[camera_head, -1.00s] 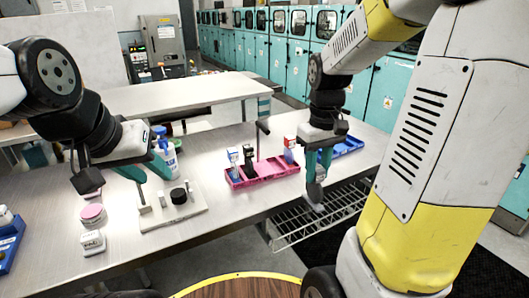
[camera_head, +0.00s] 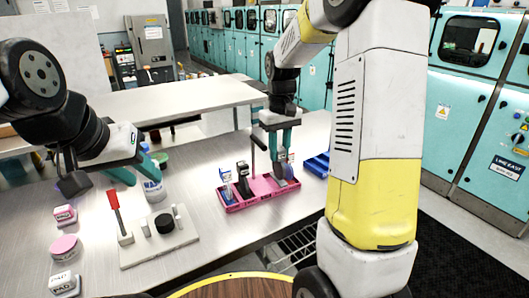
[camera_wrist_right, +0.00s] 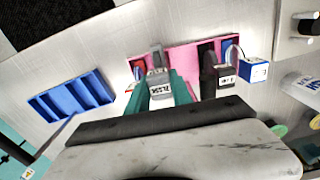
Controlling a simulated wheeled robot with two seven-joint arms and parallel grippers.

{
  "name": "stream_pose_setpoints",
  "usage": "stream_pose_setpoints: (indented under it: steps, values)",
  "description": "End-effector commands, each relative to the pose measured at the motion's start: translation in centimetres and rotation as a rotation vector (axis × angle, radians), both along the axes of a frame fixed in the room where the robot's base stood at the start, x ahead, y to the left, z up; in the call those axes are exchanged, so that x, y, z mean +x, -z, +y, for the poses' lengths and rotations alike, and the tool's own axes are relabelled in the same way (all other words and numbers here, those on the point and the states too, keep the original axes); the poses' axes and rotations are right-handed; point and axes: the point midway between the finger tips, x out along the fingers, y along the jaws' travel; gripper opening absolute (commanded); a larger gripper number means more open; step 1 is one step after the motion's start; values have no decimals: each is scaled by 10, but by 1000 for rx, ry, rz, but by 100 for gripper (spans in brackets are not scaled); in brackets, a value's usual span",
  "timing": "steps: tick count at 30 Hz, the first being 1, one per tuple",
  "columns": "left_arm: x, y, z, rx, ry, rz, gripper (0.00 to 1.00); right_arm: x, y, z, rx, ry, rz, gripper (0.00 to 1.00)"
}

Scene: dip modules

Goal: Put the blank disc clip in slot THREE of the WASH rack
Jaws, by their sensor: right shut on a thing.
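My right gripper (camera_head: 279,150) points down and is shut on a grey clip (camera_head: 278,172), whose pale printed label shows in the right wrist view (camera_wrist_right: 160,89). The clip is at the right part of a pink slotted rack (camera_head: 238,208); I cannot tell whether its lower end is inside a slot. I cannot read the rack's name. My left gripper (camera_head: 137,172) is open and empty above the table.
A blue slotted rack (camera_wrist_right: 72,108) stands right of the pink one in the head view and looks empty. A pale board (camera_head: 140,252) carries a red-handled tool (camera_head: 115,213) and a black knob (camera_head: 163,222). A white tub (camera_head: 153,188) stands behind it. Small blocks lie at left.

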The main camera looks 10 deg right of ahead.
Motion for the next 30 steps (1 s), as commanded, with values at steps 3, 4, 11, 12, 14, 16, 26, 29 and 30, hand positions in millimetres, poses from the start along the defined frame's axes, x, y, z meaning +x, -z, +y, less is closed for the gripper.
stream_pose_setpoints:
  steps: [3,4,11,12,14,16,26,29,30]
  values:
    - [0,0,0,0,0,0,36,16,2,6,0,0,-1,0]
    - [0,0,0,0,0,0,36,18,2,6,0,0,-1,0]
    - [0,0,0,0,0,0,36,29,10,11,0,0,3,0]
    - [0,0,0,0,0,0,36,28,17,11,0,0,4,0]
    - [0,0,0,0,0,0,36,28,27,10,0,0,4,0]
    - [0,0,0,0,0,0,36,29,35,10,1,1,1,0]
    - [0,0,0,0,0,0,36,29,39,10,0,1,0,0]
    - [0,0,0,0,0,0,36,29,41,10,0,1,0,34]
    - [0,0,0,0,0,0,36,29,41,10,0,1,0,36]
